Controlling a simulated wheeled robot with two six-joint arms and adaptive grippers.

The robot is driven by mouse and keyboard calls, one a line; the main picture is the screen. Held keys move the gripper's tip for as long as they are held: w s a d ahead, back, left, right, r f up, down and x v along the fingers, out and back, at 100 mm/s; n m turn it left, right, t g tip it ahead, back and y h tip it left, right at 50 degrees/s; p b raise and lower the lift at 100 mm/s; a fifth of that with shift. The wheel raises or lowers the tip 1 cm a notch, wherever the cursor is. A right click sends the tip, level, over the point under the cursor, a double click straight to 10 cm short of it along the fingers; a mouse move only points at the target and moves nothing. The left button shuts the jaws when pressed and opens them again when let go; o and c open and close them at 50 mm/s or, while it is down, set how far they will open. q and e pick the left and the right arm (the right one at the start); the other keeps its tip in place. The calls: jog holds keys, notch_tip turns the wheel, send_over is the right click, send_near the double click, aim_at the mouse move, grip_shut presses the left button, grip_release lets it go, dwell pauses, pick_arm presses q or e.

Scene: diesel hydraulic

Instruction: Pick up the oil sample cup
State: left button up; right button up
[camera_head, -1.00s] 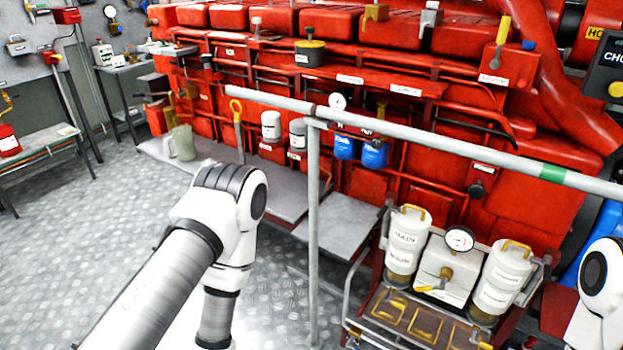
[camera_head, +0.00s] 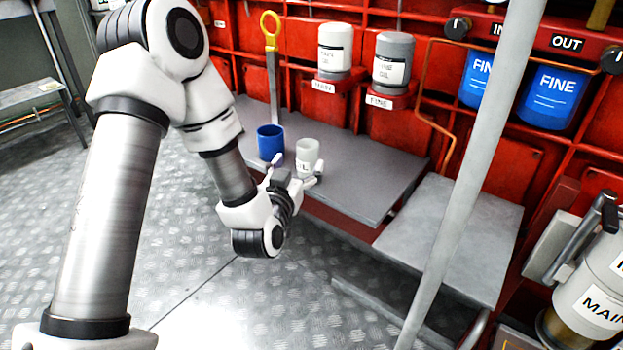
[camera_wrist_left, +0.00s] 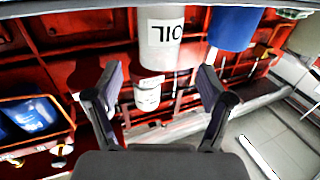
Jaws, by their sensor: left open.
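The oil sample cup (camera_head: 308,154) is a pale grey cup with a label. It stands upright on the grey bench at the engine's side. In the left wrist view the cup (camera_wrist_left: 160,42) shows upside down, with "OIL" on it. My left gripper (camera_head: 297,172) is at the cup's near side, its fingers spread. In the wrist view my open left gripper (camera_wrist_left: 160,82) has one fingertip to each side of the cup's line, with gaps on both sides. I cannot tell how far the cup sits between the fingers. My right gripper is out of view.
A blue cup (camera_head: 270,142) stands close to the left of the oil cup. White and grey canisters (camera_head: 335,50) and blue filters (camera_head: 552,97) are behind on the red engine. A grey rail post (camera_head: 470,180) crosses at the right. A lower grey plate (camera_head: 455,235) lies right of the bench.

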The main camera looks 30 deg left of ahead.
aim_at(304, 154)
pick_arm(q)
jog(key=b+x, duration=0.1)
jog(key=x, duration=0.5)
jog(key=shift+w+a+r+b, duration=0.1)
jog(key=shift+w+r+b, duration=0.1)
jog(key=shift+w+b, duration=0.2)
jog(key=c, duration=1.2)
